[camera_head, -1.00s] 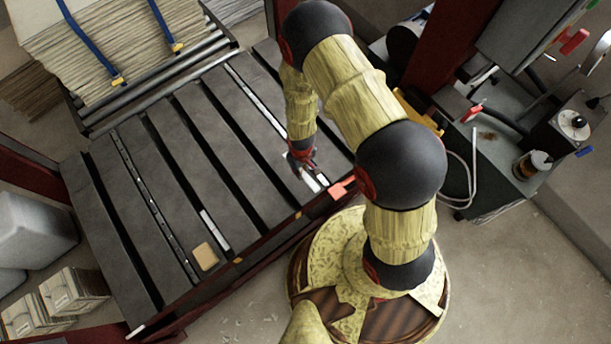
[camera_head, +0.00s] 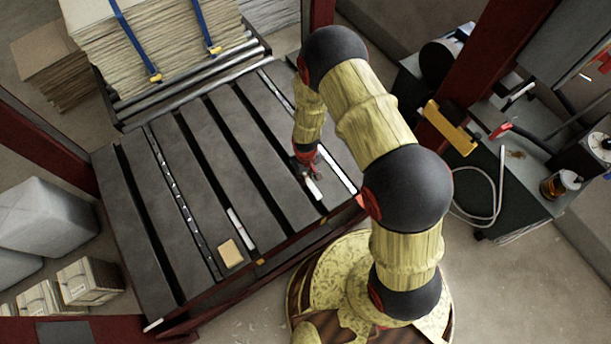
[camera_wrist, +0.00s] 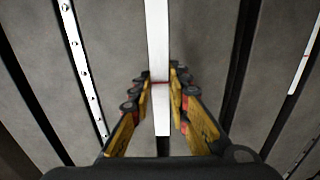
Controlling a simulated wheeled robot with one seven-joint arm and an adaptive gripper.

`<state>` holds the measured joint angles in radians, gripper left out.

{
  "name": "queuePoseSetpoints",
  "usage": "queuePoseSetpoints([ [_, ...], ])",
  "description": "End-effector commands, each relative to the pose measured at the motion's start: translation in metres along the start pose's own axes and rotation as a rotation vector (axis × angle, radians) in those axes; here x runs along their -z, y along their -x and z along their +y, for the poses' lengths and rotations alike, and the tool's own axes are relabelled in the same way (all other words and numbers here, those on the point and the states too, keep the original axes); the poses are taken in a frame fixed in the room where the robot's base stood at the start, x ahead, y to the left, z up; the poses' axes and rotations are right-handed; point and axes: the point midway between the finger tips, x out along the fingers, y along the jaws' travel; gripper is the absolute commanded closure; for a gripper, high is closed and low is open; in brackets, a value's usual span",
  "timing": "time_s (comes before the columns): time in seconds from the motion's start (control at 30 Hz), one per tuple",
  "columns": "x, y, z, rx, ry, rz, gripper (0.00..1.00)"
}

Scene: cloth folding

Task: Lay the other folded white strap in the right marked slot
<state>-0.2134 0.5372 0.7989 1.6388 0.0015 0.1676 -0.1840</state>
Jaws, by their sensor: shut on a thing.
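My gripper (camera_head: 309,172) is shut on a folded white strap (camera_head: 314,187) over the right part of the dark slatted table (camera_head: 197,150). In the wrist view the strap (camera_wrist: 158,45) runs lengthwise between the fingers of my gripper (camera_wrist: 160,90), with a thin red line across it. I cannot tell whether it touches the table. The other white strap (camera_head: 241,229) lies on the table to the left, near the front. It also shows at the right of the wrist view (camera_wrist: 301,76), with a red line. I cannot make out the slot marking clearly.
A tan block (camera_head: 230,253) lies near the front edge beside the other strap. A bright rail (camera_head: 338,170) runs just right of my gripper; a holed rail (camera_head: 178,190) lies farther left. A cardboard stack (camera_head: 165,50) stands behind the table, a cluttered bench (camera_head: 490,160) to the right.

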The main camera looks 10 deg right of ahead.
Motion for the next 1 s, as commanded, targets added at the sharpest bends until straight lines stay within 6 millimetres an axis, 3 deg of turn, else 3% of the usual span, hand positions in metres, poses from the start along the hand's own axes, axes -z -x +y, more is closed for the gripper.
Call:
queuePoseSetpoints([
  [0.6,0.0,-0.056,0.0,0.0,0.0,0.0,1.0],
  [1.0,0.0,-0.064,0.0,0.0,0.0,0.001,1.0],
])
